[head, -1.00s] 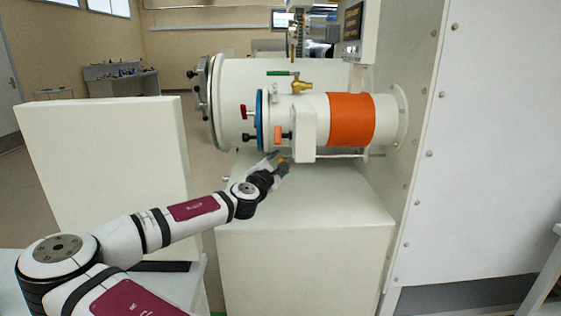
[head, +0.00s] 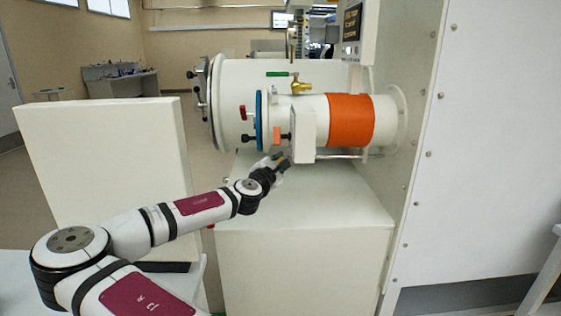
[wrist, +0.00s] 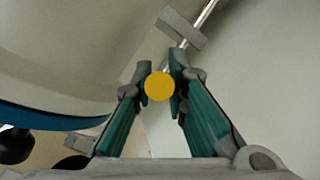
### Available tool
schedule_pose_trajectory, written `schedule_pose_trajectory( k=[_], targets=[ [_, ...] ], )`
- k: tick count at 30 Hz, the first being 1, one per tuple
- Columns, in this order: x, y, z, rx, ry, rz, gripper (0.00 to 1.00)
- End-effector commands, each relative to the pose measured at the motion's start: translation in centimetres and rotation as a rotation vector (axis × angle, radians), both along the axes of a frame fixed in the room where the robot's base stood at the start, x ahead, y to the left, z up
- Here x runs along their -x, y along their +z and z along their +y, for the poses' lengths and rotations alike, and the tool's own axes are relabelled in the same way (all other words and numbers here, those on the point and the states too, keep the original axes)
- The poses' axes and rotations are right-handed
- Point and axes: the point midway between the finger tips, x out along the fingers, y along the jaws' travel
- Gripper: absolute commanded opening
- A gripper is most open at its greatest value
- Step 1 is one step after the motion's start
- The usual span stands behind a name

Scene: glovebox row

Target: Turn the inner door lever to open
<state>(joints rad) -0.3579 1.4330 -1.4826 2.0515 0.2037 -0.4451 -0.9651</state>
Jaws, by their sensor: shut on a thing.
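A lever with a round yellow end (wrist: 159,86) sits between the two fingers of my gripper (wrist: 160,84) in the wrist view. A metal rod (wrist: 201,22) with a grey block (wrist: 181,29) shows beyond the yellow end, toward the top. In the head view, my gripper (head: 280,160) is shut at the yellow end, just below the front of the small chamber (head: 302,132). A thin rod (head: 335,156) runs along the underside of that chamber toward the wall. The fingers hide part of the lever.
A white cabinet (head: 305,255) stands beneath. A white panel (head: 103,180) stands at left, close to my arm.

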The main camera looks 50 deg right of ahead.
Motion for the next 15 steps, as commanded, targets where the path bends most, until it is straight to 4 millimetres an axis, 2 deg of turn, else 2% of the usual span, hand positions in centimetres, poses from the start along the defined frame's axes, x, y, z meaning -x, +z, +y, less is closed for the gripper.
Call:
schedule_pose_trajectory(
  k=[8,15],
  targets=[
    [0.05,0.74,-0.16,-0.055,0.001,0.044,0.0],
    [-0.07,0.62,-0.18,-0.069,-0.001,0.059,0.0]
  ],
)
